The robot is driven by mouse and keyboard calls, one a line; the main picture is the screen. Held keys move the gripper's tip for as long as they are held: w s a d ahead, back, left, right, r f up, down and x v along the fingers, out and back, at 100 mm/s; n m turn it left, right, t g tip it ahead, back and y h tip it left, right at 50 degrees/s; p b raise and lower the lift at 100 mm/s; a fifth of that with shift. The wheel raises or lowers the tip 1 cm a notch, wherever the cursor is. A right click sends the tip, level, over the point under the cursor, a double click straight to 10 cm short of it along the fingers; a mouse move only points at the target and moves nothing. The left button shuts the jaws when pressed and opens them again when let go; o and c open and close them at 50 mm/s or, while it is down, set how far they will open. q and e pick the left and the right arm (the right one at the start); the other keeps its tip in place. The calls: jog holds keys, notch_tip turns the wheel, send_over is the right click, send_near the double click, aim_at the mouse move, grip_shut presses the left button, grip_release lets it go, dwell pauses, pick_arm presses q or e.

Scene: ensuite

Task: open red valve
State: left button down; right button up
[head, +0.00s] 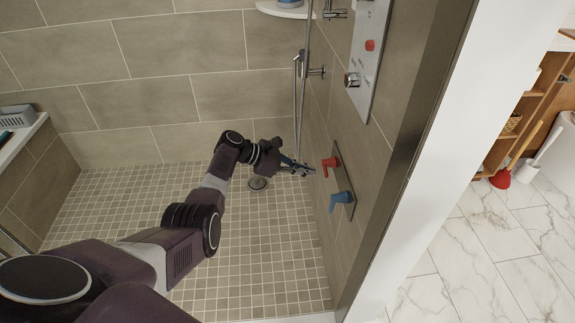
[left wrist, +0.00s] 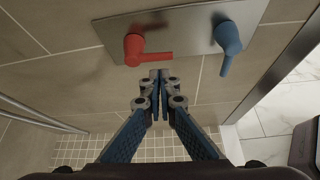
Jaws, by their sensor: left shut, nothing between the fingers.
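The red valve (head: 329,164) is a lever handle on a metal plate (head: 343,176) on the shower's right wall. The blue valve (head: 341,198) sits on the same plate, nearer to me. In the left wrist view the red valve (left wrist: 143,52) has its lever pointing right, and the blue valve (left wrist: 228,44) is to its right. My left gripper (head: 309,171) is shut and empty, close to the red valve. In the left wrist view its fingertips (left wrist: 159,74) are just below the red lever; I cannot tell whether they touch it. My right gripper is not in view.
A shower panel (head: 370,50) with a red knob and a hose is higher on the right wall. A tiled bench (head: 25,135) is at the left. The tiled shower floor (head: 120,205) is clear. A wall edge (head: 405,180) separates the shower from the marble floor.

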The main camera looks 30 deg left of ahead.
pick_arm(q)
jog(key=v, duration=0.8)
